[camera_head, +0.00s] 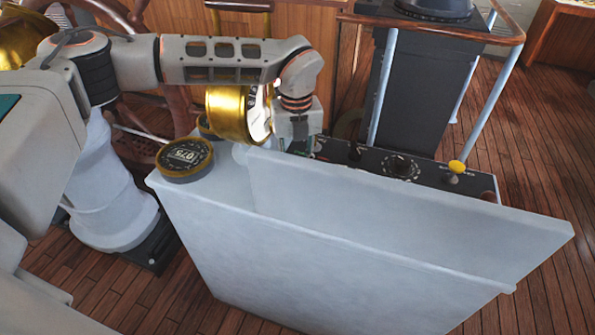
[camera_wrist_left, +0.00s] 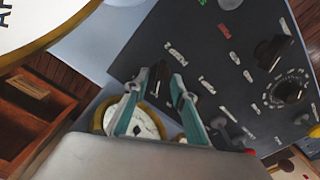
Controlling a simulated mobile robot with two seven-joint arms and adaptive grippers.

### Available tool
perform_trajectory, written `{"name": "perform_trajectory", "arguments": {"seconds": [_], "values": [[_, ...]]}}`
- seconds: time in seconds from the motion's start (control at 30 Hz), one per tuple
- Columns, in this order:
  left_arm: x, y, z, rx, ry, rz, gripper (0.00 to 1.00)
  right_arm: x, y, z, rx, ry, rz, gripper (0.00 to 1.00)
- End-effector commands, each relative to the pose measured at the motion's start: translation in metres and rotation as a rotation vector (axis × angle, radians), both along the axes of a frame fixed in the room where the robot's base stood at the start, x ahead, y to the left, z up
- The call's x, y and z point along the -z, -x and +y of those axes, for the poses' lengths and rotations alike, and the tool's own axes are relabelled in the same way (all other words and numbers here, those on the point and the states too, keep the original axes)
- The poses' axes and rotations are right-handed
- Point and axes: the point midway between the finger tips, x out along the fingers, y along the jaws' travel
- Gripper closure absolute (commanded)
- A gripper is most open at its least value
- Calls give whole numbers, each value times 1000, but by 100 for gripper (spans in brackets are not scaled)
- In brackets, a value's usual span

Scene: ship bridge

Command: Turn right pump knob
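The dark control panel (camera_head: 335,149) is on the far side of the grey console (camera_head: 330,240). My left gripper (camera_head: 303,146) points down at the panel's left part, and the console's raised ledge partly hides its tips. In the left wrist view the teal fingers of my left gripper (camera_wrist_left: 157,78) are apart over the panel (camera_wrist_left: 210,65). A small dark knob (camera_wrist_left: 155,89) shows between them, and I cannot tell whether they touch it. The labels are too small to read, so I cannot tell whether this is the right pump knob. My right gripper is not in view.
A round dial (camera_head: 400,167) and a yellow-topped lever (camera_head: 456,168) are farther right on the panel. A gold-rimmed gauge (camera_head: 185,157) and a gold housing (camera_head: 228,114) stand close to my left arm. A black pedestal with rails (camera_head: 415,95) stands behind.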

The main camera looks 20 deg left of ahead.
Motion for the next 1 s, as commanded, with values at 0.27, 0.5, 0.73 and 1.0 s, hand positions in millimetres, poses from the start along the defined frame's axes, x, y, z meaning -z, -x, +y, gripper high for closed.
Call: {"name": "perform_trajectory", "arguments": {"seconds": [0.27, 0.5, 0.73, 1.0], "values": [[27, 0, 0, 0, 2, 1, 74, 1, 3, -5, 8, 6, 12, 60], [30, 0, -1, 1, 1, 0, 74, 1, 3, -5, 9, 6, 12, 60], [29, 0, -1, 1, 1, 0, 100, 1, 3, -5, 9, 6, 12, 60], [29, 0, -1, 15, 2, 0, 100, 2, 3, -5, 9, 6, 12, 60]]}}
